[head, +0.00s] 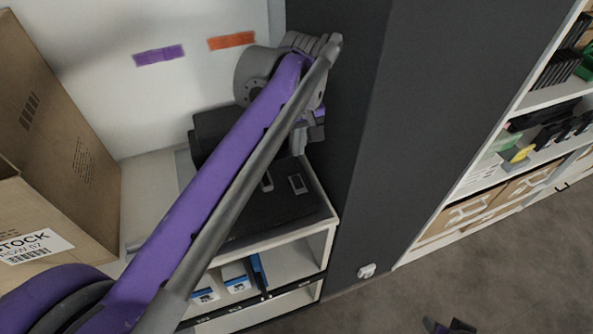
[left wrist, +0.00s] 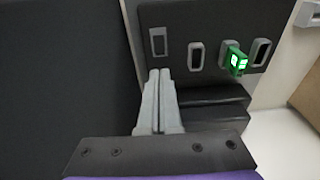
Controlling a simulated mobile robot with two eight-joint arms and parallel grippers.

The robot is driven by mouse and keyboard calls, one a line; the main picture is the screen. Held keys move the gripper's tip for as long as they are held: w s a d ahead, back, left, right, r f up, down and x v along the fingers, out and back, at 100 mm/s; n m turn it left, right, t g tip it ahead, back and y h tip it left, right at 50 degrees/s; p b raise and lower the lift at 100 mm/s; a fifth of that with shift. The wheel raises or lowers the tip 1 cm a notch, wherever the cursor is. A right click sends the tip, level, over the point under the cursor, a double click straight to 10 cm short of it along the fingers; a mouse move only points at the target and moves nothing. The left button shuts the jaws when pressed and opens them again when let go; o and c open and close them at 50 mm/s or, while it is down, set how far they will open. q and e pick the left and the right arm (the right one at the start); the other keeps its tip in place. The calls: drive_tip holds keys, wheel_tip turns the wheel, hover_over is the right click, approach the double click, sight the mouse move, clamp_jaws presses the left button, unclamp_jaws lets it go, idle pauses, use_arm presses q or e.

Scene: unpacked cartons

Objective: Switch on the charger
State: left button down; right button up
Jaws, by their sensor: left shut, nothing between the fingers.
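The charger looks like the black unit (head: 262,212) on the white counter, partly hidden behind my left arm. In the left wrist view its dark panel (left wrist: 215,22) bears a row of grey-framed fittings. The leftmost is a rectangular grey frame (left wrist: 158,41), perhaps a switch; its state is not clear. A green block with bright lit faces (left wrist: 237,62) sits at one of the other slots. My left gripper (head: 317,131) is over the unit's back right part. In the left wrist view its fingers (left wrist: 160,73) are shut and empty, their tips just below the rectangular frame, contact unclear.
A dark grey pillar (head: 400,130) stands close right of the counter. A cardboard carton (head: 62,150) is at left. Shelves (head: 530,100) with goods stand at far right. Blue and white boxes (head: 235,272) lie under the counter.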

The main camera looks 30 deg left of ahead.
sight(296, 178)
use_arm(q)
drive_tip(key=f, duration=0.7)
drive_tip(key=a+f, duration=0.1)
drive_tip(key=f, duration=0.2)
drive_tip(key=shift+w+f, duration=0.25)
drive_tip(key=shift+w, duration=0.15)
drive_tip(key=shift+f+b, duration=0.25)
drive_tip(key=shift+b, duration=0.1)
drive_tip(key=shift+s+d+r, duration=0.25)
drive_tip(key=shift+s+d, duration=0.25)
drive_tip(key=shift+d, duration=0.1)
